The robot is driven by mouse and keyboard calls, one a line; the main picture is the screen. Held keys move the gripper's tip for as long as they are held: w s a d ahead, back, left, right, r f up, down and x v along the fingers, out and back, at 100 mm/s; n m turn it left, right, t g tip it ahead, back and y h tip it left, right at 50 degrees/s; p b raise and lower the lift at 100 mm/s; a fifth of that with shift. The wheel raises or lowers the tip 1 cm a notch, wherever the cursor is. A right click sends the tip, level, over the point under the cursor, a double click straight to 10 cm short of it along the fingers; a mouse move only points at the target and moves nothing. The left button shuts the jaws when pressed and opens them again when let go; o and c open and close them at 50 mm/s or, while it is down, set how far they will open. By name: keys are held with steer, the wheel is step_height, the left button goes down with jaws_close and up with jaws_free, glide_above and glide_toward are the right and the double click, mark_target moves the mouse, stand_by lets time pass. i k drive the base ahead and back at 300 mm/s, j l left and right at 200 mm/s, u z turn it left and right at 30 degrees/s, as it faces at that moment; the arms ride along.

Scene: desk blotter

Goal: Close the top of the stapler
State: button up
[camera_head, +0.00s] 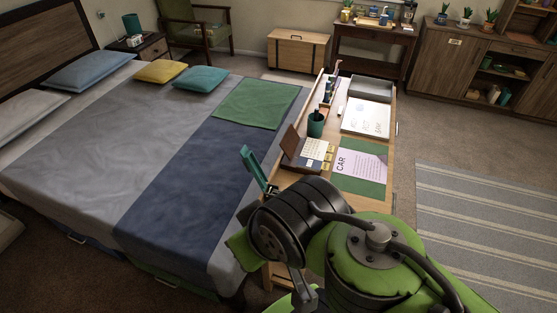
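The stapler appears to be the teal item (253,166) at the near left end of the desk, just left of my arm's black joint. Its teal top stands raised and tilted, leaning up to the left. Its lower part is mostly hidden behind my arm, so I cannot see the base clearly. My green and black arm fills the bottom middle of the view and covers the near end of the desk. I cannot make out my gripper's fingers; they are hidden or out of frame.
On the desk are a green blotter (371,187) with a paper headed CAR (361,166), a brown stand with a calendar (312,149), a dark green pen cup (316,126) and a whiteboard (367,117). A bed (110,180) adjoins the left side. Striped rug (480,215) and floor are open at right.

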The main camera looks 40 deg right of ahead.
mark_target(249, 159)
steer(key=z, duration=0.9)
